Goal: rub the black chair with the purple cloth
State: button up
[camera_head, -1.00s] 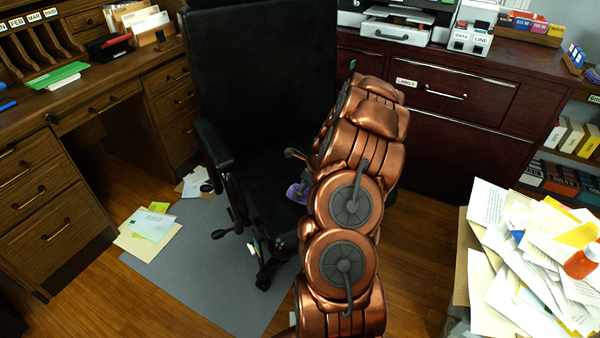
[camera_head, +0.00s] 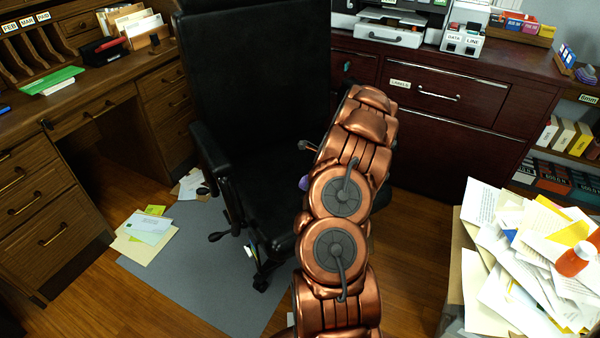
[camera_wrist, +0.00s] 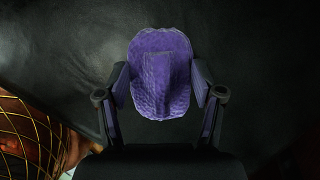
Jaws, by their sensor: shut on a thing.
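The black chair (camera_head: 245,90) stands in the middle of the head view, on a grey mat, with its tall backrest facing me and its seat partly hidden by my arm. In the wrist view its dark, smooth surface (camera_wrist: 60,45) fills most of the background. My gripper (camera_wrist: 160,95) is shut on the purple cloth (camera_wrist: 160,70), which is bunched between the two fingers in front of that surface. I cannot tell whether the cloth touches the chair. In the head view only a small bit of the cloth (camera_head: 305,183) shows beside my arm; the gripper is mostly hidden there.
A wooden desk (camera_head: 40,200) stands at the left and a dark red cabinet (camera_head: 450,140) behind at the right. A box heaped with papers (camera_head: 520,260) is at the lower right. Loose papers (camera_head: 148,228) lie on the floor left of the chair. A gold mesh bin (camera_wrist: 35,135) shows in the wrist view.

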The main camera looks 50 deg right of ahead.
jog(key=shift+s+d+p, duration=0.15)
jog(key=shift+s+d, duration=0.05)
jog(key=shift+d, duration=0.55)
jog(key=shift+s+d+p, duration=0.2)
jog(key=shift+d, duration=0.6)
jog(key=shift+s+d+p, duration=0.15)
jog(key=shift+s+d, duration=0.05)
jog(key=shift+d, duration=0.55)
jog(key=shift+a+r+p, duration=0.15)
jog(key=shift+r+p, duration=0.05)
jog(key=shift+p, duration=0.4)
jog(key=shift+a+f, duration=0.1)
jog(key=shift+a, duration=0.05)
jog(key=shift+w+a+p, duration=0.5)
jog(key=shift+a+p, duration=0.65)
jog(key=shift+a, duration=0.7)
jog(key=shift+w+a+p, duration=0.45)
jog(key=shift+a+p, duration=0.65)
jog(key=shift+a, duration=0.8)
jog(key=shift+w+a+p, duration=0.5)
jog(key=shift+a+p, duration=0.65)
jog(key=shift+a, duration=0.7)
jog(key=shift+w+a+r+p, duration=0.15)
jog(key=shift+r+p, duration=0.1)
jog(key=shift+p, duration=0.15)
notch_tip(320, 180, up, 2)
jog(key=shift+r+p, duration=0.2)
jog(key=shift+p, duration=0.55)
notch_tip(320, 180, up, 5)
jog(key=p, duration=0.5)
